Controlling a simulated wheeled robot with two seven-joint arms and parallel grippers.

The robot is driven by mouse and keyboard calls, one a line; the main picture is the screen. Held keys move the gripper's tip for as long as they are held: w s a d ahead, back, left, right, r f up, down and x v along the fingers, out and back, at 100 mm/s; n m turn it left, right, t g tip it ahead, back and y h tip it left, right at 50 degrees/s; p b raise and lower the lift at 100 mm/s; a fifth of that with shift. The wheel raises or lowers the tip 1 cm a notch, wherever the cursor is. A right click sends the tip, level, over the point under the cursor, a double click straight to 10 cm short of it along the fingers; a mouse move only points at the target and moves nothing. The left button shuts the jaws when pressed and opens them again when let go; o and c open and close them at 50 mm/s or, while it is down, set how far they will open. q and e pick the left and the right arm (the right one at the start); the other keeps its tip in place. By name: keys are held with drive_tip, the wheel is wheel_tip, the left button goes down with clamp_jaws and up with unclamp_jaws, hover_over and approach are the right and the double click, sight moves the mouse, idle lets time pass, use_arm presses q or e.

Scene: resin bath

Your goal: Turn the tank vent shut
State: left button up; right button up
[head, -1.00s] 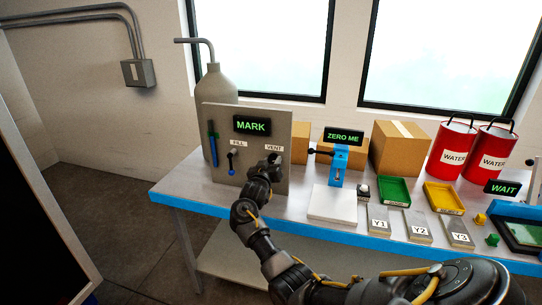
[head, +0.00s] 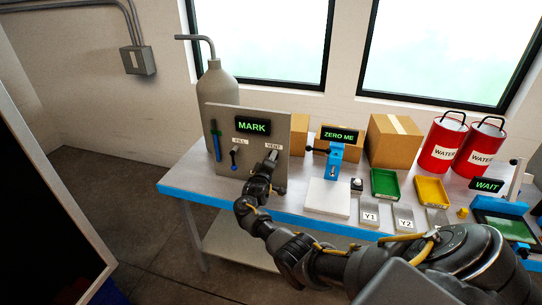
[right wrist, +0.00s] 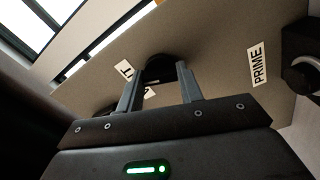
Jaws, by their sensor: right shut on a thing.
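The vent valve sits under the VENT label (head: 273,147) on the grey upright panel (head: 226,115) of the tank (head: 217,85). My right gripper (head: 272,162) is at this valve and covers most of it in the head view. In the right wrist view my right gripper (right wrist: 161,92) has its two fingers on either side of the vent's dark round knob (right wrist: 165,68) and is shut on it. The handle's exact angle is hidden. My left gripper is not in view.
Left of the vent is the fill valve (head: 234,157), its handle hanging down. A PRIME label (right wrist: 258,65) and another dark knob (right wrist: 302,58) show at right in the wrist view. A blue clamp stand (head: 335,160) and a white plate (head: 327,198) stand right of the panel.

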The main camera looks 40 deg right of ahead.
drive_tip(key=shift+n+p, duration=0.95)
drive_tip(key=shift+n, duration=0.95)
drive_tip(key=o, duration=1)
drive_tip(key=v, duration=1.1)
drive_tip(key=shift+d, duration=0.1)
